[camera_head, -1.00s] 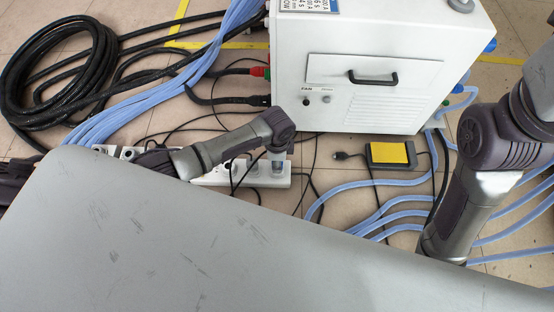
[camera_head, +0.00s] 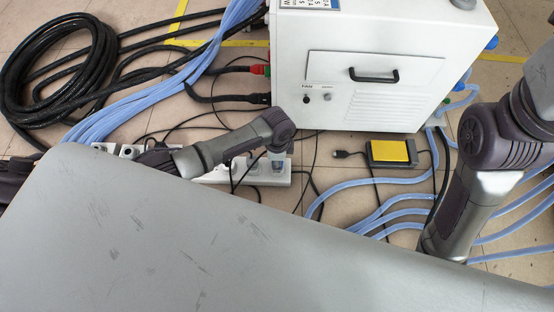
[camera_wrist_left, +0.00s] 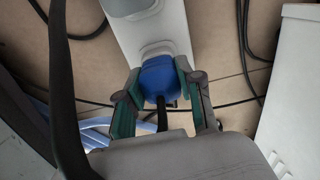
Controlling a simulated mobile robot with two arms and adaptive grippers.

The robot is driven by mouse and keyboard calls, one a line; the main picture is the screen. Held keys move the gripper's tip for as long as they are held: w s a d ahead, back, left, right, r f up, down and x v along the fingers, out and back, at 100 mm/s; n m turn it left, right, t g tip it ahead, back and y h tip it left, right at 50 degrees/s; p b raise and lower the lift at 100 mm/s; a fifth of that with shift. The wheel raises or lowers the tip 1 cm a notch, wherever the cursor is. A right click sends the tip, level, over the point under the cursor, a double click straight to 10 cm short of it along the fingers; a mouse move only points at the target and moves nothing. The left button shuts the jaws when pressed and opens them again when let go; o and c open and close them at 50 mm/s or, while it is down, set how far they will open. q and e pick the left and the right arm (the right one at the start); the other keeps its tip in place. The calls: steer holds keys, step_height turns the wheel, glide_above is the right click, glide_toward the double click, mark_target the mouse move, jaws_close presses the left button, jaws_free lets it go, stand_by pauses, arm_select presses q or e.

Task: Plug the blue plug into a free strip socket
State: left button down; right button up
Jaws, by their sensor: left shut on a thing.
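The blue plug (camera_wrist_left: 157,80) is between the two fingers of my left gripper (camera_wrist_left: 159,73) in the left wrist view. The gripper is shut on it, with a green-edged finger at each side. A dark cable runs from the plug towards the palm. The plug's front meets the white power strip (camera_wrist_left: 140,30) at a socket in the picture; I cannot tell how deep it sits. In the head view the strip (camera_head: 222,175) lies on the floor, partly hidden by my left arm and my grey body. My right gripper is out of view.
The white heater cabinet (camera_head: 385,65) stands behind the strip. A yellow-topped pedal (camera_head: 391,152) lies to the right, with light blue hoses (camera_head: 365,185) near it. Thin black cables cross the floor around the strip. A black cable coil (camera_head: 55,75) lies at the far left.

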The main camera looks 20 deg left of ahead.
arm_select(q)
steer(key=c, duration=0.7)
jaws_free()
steer(key=shift+o, duration=0.2)
step_height(320, 180, up, 12)
steer(key=shift+f, duration=0.1)
